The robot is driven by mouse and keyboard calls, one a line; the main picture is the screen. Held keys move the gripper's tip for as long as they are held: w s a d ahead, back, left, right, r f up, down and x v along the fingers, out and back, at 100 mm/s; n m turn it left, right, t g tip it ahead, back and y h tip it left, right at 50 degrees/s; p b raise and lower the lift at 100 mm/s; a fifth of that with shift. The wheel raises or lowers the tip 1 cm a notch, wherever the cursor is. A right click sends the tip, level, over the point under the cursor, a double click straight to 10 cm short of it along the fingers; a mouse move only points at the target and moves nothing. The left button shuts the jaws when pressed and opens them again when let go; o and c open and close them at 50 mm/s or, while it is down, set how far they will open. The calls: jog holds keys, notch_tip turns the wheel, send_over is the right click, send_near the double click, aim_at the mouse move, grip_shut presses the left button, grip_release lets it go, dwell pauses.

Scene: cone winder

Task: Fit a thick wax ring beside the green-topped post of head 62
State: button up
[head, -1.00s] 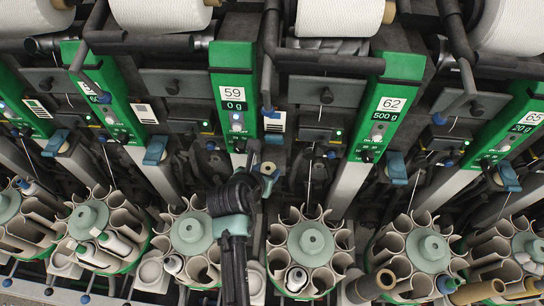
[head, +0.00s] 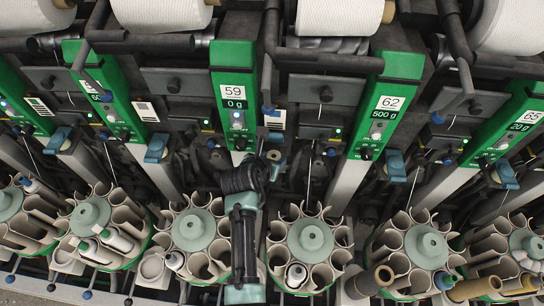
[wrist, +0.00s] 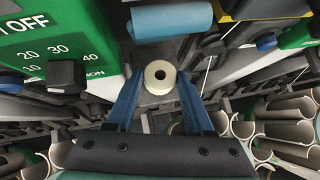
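The green-topped post of head 62 (head: 372,138) stands right of centre in the head view, its label reading 62 and 500 g. My gripper (wrist: 161,74) shows two blue fingers in the wrist view. A thick cream ring with a dark hole (wrist: 160,76) sits between the fingertips. I cannot tell whether the fingers press on it or only flank it. In the head view my gripper is mostly hidden by my arm, low beside the post of head 59 (head: 234,100). A green panel with a black knob (wrist: 66,76) is close on the left in the wrist view.
A blue paddle (wrist: 172,20) lies just beyond the ring. Round magazines with cream pockets (head: 310,240) line the front. Another blue paddle (head: 396,166) hangs right of post 62. Dark bars and white yarn packages (head: 338,18) are above.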

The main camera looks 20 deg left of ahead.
jog(key=o, duration=0.3)
jog(key=shift+o, duration=0.2)
jog(key=shift+s+r, duration=0.25)
jog(key=shift+r, duration=0.15)
jog(key=v, duration=1.1)
jog(key=shift+s+a, duration=0.1)
